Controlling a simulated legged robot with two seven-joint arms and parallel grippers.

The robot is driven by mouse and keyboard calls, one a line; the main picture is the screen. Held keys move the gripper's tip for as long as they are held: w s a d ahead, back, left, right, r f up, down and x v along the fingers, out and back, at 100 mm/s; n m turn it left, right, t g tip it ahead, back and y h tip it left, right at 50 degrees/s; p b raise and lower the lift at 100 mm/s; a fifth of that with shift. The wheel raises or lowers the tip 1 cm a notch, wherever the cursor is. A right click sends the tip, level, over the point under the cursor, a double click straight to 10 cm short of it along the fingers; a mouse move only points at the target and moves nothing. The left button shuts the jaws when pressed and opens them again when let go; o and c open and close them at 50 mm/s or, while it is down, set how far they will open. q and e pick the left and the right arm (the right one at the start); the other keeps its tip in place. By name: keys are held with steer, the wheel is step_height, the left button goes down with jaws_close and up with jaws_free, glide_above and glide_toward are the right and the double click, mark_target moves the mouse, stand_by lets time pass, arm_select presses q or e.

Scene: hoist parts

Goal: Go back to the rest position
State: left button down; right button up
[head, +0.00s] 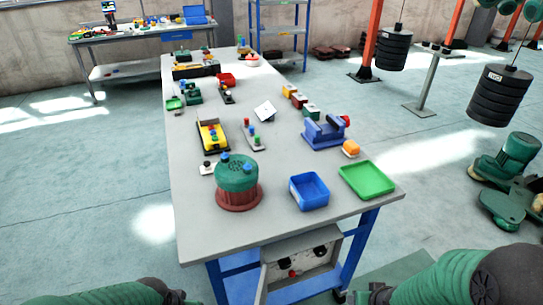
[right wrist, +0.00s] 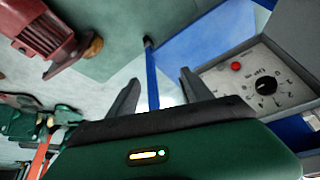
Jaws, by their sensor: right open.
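My right arm (head: 440,285) is low at the bottom right of the head view, beside the near end of the table. In the right wrist view my right gripper (right wrist: 158,92) has its two dark fingers apart with nothing between them. A blue table leg shows beyond the gap. My left arm (head: 115,294) is low at the bottom left of the head view. The end of my left gripper (head: 178,297) barely shows there, and its fingers cannot be made out.
The grey table (head: 195,225) holds a green-and-red round housing (head: 237,182), a blue bin (head: 309,191), a green tray (head: 367,180) and several parts. A control box (head: 300,265) hangs under its near end. Green machinery (head: 515,160) and hanging black weights (head: 500,95) stand right. The left floor is clear.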

steer(key=s+a+r+n+g, duration=0.1)
steer(key=s+a+r+g, duration=0.1)
steer(key=s+a+r, duration=0.35)
steer(key=w+p+v, duration=0.2)
steer(key=p+v, duration=1.2)
steer(key=shift+w+d+r, duration=0.15)
steer(key=shift+d+r, duration=0.05)
steer(key=shift+r, duration=0.55)
steer(key=shift+a+r, duration=0.1)
